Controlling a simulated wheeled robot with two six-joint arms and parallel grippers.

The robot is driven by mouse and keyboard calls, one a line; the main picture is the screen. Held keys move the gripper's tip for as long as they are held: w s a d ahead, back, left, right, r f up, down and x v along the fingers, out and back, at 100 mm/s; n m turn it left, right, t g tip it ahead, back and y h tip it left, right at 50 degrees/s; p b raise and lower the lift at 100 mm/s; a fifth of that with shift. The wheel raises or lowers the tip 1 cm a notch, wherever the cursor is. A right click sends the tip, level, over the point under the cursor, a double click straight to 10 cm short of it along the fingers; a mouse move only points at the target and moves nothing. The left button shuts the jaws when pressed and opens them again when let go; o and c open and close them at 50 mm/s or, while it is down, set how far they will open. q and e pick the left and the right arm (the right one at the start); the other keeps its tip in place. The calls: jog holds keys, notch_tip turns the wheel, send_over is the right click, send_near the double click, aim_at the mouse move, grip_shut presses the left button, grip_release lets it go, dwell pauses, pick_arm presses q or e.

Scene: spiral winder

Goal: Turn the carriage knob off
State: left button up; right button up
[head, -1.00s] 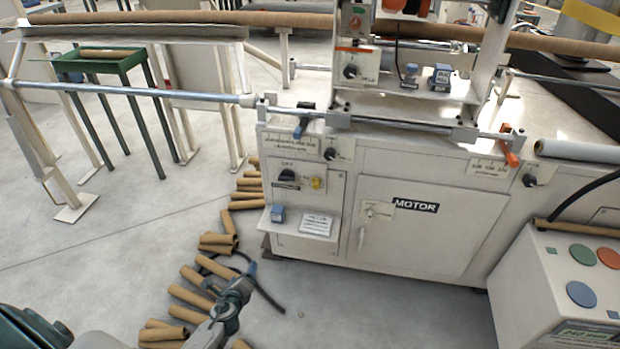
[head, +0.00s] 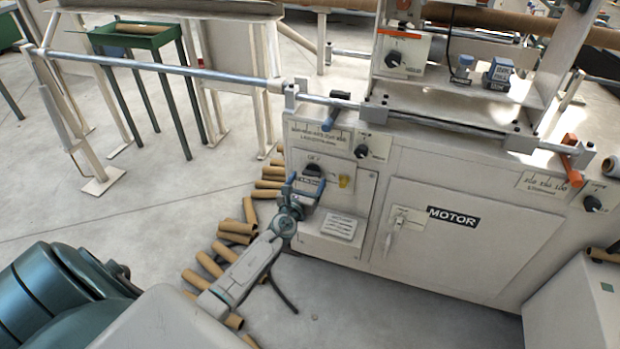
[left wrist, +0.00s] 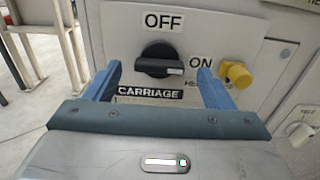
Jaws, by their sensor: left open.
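The carriage knob (left wrist: 158,58) is a black rotary knob on a pale panel of the machine, above a black CARRIAGE label (left wrist: 150,92). Its handle lies about level, with the white mark at its right end, toward the ON label (left wrist: 201,62). The OFF label (left wrist: 164,21) is above it. My left gripper (left wrist: 158,82) is open, with its two blue fingers spread left and right of the knob and nothing between them. In the head view my left gripper (head: 306,185) is in front of the same panel, and the knob (head: 314,169) shows just above it. My right gripper is not in view.
A yellow knob (left wrist: 236,74) sits just right of the carriage knob. Several cardboard tubes (head: 238,228) lie on the floor to the left. The MOTOR door (head: 450,235) is to the right.

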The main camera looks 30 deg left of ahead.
aim_at(312, 173)
pick_arm(q)
jog(key=shift+w+a, duration=0.15)
jog(key=shift+w, duration=0.5)
jog(key=shift+w+a, duration=0.15)
jog(key=shift+w, duration=0.5)
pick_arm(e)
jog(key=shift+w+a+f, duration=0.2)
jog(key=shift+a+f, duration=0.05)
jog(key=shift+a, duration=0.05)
pick_arm(q)
jog(key=c, duration=1)
